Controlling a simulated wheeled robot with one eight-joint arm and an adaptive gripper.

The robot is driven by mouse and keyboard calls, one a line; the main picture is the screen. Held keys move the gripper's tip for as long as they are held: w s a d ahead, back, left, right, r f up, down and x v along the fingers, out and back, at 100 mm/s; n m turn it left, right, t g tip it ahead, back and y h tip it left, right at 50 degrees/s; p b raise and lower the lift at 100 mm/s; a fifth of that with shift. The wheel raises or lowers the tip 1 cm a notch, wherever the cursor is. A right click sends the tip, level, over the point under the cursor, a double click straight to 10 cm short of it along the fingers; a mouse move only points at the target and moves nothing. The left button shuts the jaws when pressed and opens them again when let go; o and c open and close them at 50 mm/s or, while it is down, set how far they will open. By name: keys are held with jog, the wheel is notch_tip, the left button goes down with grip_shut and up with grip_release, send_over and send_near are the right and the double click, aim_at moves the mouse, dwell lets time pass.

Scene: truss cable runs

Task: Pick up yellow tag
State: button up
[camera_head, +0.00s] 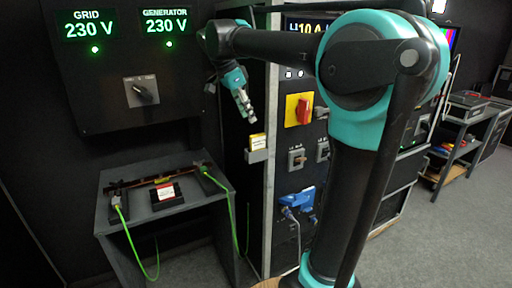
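A yellow tag (257,141) with a pale lower part stands in a small grey holder (257,156) on the side of the black cabinet. My gripper (249,117) hangs from the teal wrist, fingers pointing down, a little above and left of the tag in the picture. It looks apart from the tag. The fingers are small and seen at an angle, so I cannot tell whether they are open or shut. I see nothing held between them.
A grey table (213,192) at the left carries a dark bar, a red-and-white labelled block (166,191) and green cables (135,252). The cabinet face has a red-and-yellow rotary switch (301,110) and blue plugs (298,200). A wall panel (110,105) shows GRID and GENERATOR 230 V.

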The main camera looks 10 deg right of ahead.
aim_at(257, 135)
jog(key=x, duration=1.1)
jog(key=shift+w+f, duration=0.1)
jog(key=shift+f, duration=0.05)
jog(key=shift+c, duration=0.2)
grip_shut()
